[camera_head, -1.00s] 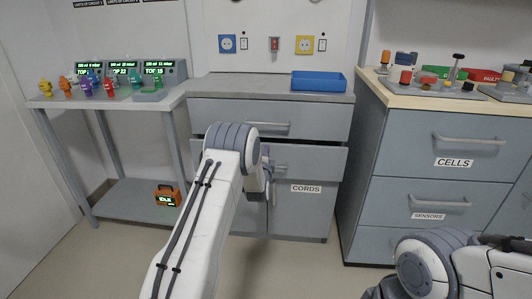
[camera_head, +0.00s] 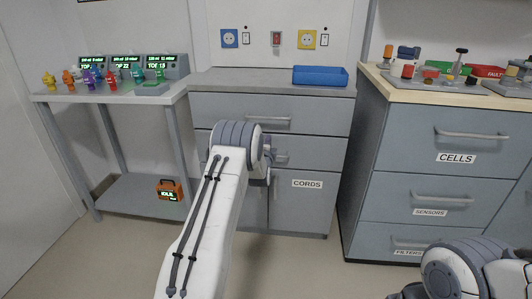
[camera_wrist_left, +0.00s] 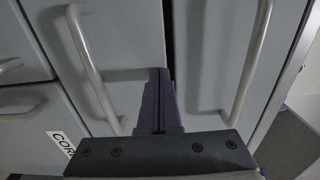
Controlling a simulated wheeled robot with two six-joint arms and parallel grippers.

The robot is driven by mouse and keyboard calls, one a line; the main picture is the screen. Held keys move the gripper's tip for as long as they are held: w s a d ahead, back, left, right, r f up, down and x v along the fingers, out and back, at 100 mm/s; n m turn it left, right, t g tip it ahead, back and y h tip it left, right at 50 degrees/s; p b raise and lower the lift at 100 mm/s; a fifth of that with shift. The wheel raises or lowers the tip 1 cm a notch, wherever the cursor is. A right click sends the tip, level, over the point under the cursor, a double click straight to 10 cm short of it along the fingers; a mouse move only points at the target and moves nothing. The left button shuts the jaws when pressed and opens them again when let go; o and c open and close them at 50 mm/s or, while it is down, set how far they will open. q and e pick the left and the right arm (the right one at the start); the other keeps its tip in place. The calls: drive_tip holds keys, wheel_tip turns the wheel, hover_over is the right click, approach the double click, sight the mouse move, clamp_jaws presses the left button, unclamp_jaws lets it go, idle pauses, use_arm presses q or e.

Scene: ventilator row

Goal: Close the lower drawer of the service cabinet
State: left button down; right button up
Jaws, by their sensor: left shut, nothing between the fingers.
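The grey service cabinet (camera_head: 235,82) stands in the middle of the head view. Its lower drawer (camera_head: 315,152) sits below the upper drawer (camera_head: 320,118) and looks nearly flush with it; my left arm hides its left part. In the left wrist view, turned sideways, the lower drawer (camera_wrist_left: 130,40) and its bar handle (camera_wrist_left: 92,65) show, with a dark gap along the edge towards the upper drawer (camera_wrist_left: 210,40). My left gripper (camera_wrist_left: 160,75) is shut and empty, its fingertips at the lower drawer's front near that gap. Contact is hard to tell. My right gripper is out of view.
The CORDS door (camera_head: 300,205) is below the drawer. A blue tray (camera_head: 320,77) lies on the cabinet top. A side table (camera_head: 110,95) with colourful items stands left; a drawer unit (camera_head: 440,115) stands right. The floor before the cabinet is clear.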

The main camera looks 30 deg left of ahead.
use_arm(q)
drive_tip(key=p+v, duration=0.3)
drive_tip(key=v, duration=1.1)
drive_tip(key=d+r+n+g+h, duration=0.25)
drive_tip(key=d+h, duration=0.25)
drive_tip(key=d, duration=1)
drive_tip(key=s+d+r+n+g+h, duration=0.1)
drive_tip(key=s+d+g+h, duration=0.3)
drive_tip(key=s+d, duration=0.85)
drive_tip(key=s+d+r+n+g+y, duration=0.15)
drive_tip(key=s+g, duration=0.35)
drive_tip(key=s, duration=1)
drive_tip(key=s+d+r+n+g, duration=0.1)
drive_tip(key=s+d+n+g, duration=0.3)
drive_tip(key=s, duration=1.1)
wheel_tip(320, 180, up, 33)
drive_tip(key=a+m+g+p, duration=0.1)
drive_tip(key=m+p, duration=0.1)
drive_tip(key=p, duration=3)
drive_tip(key=shift+f, duration=0.2)
